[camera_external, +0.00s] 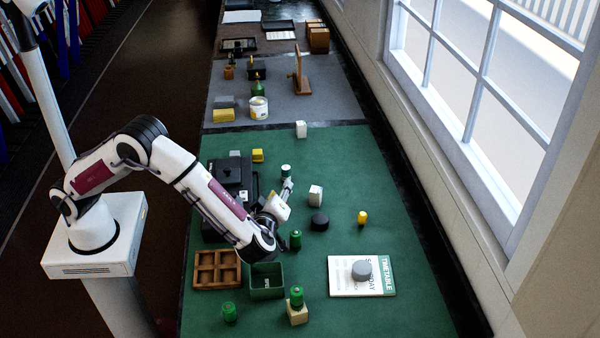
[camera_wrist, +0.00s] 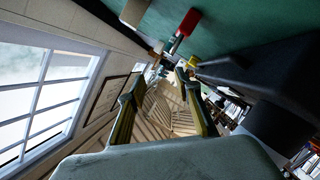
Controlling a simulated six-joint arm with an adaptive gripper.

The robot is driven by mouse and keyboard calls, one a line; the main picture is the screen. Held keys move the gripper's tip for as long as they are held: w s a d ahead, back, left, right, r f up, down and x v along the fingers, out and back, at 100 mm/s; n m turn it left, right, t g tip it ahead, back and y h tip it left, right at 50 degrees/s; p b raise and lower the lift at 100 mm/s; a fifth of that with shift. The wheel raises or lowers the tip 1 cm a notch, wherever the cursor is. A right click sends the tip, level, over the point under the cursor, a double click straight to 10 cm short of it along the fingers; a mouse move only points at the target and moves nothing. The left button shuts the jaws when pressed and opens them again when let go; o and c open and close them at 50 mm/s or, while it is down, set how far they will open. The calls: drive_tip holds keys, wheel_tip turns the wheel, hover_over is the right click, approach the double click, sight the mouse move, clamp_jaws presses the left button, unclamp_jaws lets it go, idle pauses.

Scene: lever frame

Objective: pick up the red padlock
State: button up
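A small red object (camera_wrist: 187,23) shows at the top of the wrist view, on the green surface, with a grey end pointing down. It may be the padlock, but its shape is too small to be sure. I cannot make out a red padlock in the external view. My gripper (camera_external: 287,192) is above the middle of the green mat, tilted sideways. In the wrist view my gripper (camera_wrist: 160,82) has its two fingers apart with nothing between them. The red object is beyond the fingertips and not touched.
A timetable sheet (camera_external: 345,286) lies right. Windows line the right wall.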

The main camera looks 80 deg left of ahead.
drive_tip(key=shift+f, duration=0.6)
drive_tip(key=shift+f, duration=0.15)
drive_tip(key=shift+f, duration=1.5)
drive_tip(key=shift+x, duration=1)
drive_tip(key=shift+w+a+f, duration=0.15)
drive_tip(key=shift+a+f, duration=0.1)
drive_tip(key=shift+a, duration=0.25)
clamp_jaws()
